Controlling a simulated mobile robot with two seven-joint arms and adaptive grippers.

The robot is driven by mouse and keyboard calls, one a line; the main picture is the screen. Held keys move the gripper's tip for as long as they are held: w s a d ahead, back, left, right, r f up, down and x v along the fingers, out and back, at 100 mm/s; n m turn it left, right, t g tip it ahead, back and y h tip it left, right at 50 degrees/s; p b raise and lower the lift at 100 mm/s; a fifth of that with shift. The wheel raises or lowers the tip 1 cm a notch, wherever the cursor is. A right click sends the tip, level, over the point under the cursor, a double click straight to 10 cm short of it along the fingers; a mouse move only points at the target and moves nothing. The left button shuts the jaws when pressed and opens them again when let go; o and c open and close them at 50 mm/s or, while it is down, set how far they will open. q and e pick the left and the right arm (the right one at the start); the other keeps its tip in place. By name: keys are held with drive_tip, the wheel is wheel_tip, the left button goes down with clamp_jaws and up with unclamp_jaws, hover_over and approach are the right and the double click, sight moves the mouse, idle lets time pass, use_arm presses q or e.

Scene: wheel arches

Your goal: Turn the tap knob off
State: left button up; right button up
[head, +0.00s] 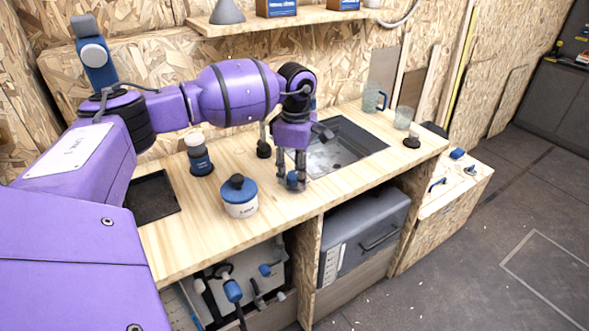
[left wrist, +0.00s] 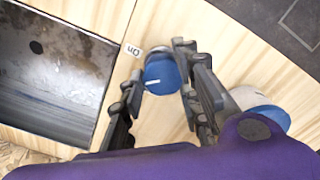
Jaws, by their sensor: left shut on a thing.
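The tap knob is a round blue knob with a short white line on its top. In the left wrist view the knob (left wrist: 163,73) sits on the wooden counter beside the sink (left wrist: 45,105), next to an upside-down "On" label (left wrist: 133,50). The white line lies roughly sideways in that view. My left gripper (left wrist: 160,88) has its dark fingers around the knob, one on each side, and is shut on it. In the head view the left gripper (head: 294,180) reaches down onto the knob (head: 292,178) at the sink's near-left corner. My right gripper is not in view.
A white jar with a blue lid (head: 240,204) stands close left of the gripper. A bottle (head: 201,162) stands behind it. The sink (head: 372,148) is recessed in the counter. A glass mug (head: 372,97) and a glass (head: 402,118) stand beyond it. A shelf (head: 290,19) hangs above.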

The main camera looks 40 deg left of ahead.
use_arm(q)
drive_tip(key=n, duration=0.2)
drive_tip(key=n+p, duration=0.1)
drive_tip(key=n, duration=0.1)
drive_tip(key=n+p, duration=0.1)
drive_tip(key=n, duration=0.1)
drive_tip(key=shift+w+a+r, duration=0.15)
drive_tip(key=shift+a+r, duration=0.05)
drive_tip(key=shift+r, duration=0.2)
drive_tip(key=n, duration=0.2)
drive_tip(key=shift+n+p, duration=0.3)
drive_tip(key=shift+a+f+n, duration=0.1)
drive_tip(key=shift+a+n, duration=0.05)
drive_tip(key=shift+n, duration=0.65)
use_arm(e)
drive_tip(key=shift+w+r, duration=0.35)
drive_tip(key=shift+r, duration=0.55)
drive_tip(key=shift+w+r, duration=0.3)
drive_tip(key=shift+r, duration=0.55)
use_arm(q)
drive_tip(key=shift+p, duration=0.3)
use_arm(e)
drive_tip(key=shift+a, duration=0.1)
use_arm(q)
drive_tip(key=o, duration=1)
drive_tip(key=shift+o, duration=0.4)
drive_tip(key=shift+f, duration=0.15)
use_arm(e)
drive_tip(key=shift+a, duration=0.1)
